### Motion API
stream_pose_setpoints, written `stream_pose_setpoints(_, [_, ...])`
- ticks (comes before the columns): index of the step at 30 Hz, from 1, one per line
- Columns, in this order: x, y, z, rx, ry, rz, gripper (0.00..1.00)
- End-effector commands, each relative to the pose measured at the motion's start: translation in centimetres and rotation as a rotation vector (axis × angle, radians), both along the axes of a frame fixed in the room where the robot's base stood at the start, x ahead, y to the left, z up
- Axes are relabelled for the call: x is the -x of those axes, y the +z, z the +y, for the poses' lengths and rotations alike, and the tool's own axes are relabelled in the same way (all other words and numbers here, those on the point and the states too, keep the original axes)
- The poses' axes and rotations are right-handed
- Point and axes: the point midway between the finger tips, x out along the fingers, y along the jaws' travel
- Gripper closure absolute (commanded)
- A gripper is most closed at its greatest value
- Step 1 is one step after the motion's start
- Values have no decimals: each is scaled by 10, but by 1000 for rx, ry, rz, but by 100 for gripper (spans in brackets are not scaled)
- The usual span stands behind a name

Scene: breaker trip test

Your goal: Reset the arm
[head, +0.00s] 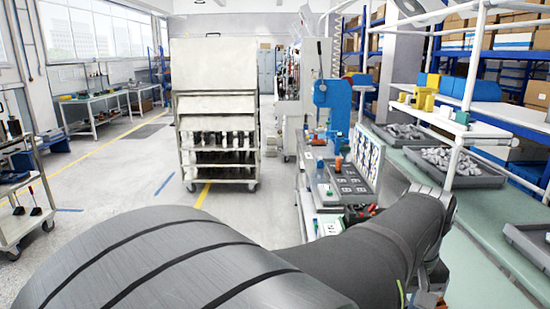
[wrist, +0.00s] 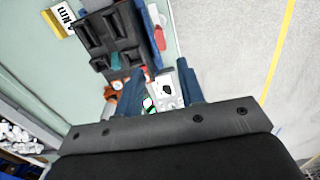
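In the wrist view, my gripper (wrist: 165,82) shows two dark blue fingers standing apart. A pale grey metal piece with a black spot (wrist: 166,92) shows in the gap between them. I cannot tell how far below the fingertips it lies, and no firm grip on it is visible. A small green and white part (wrist: 148,103) is beside the left finger. In the head view, my dark arm reaches to the lower right over the bench, and the fingers are hidden.
A black slotted holder (wrist: 108,38) lies beyond the fingers, with a yellow and white label (wrist: 62,20) beside it. A grey tray of parts (head: 455,165) stands on the green bench (head: 480,265). A blue press (head: 332,100) and a white trolley (head: 215,65) stand farther back.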

Motion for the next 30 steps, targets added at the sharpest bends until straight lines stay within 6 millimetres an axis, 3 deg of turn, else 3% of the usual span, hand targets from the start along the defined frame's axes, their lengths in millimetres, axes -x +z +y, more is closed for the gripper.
stream_pose_setpoints(17, [1,-118,1,-5,1,5,65])
stream_pose_setpoints(29, [1,-114,0,1,340,0,65])
stream_pose_setpoints(30, [0,-104,-1,6,340,-4,65])
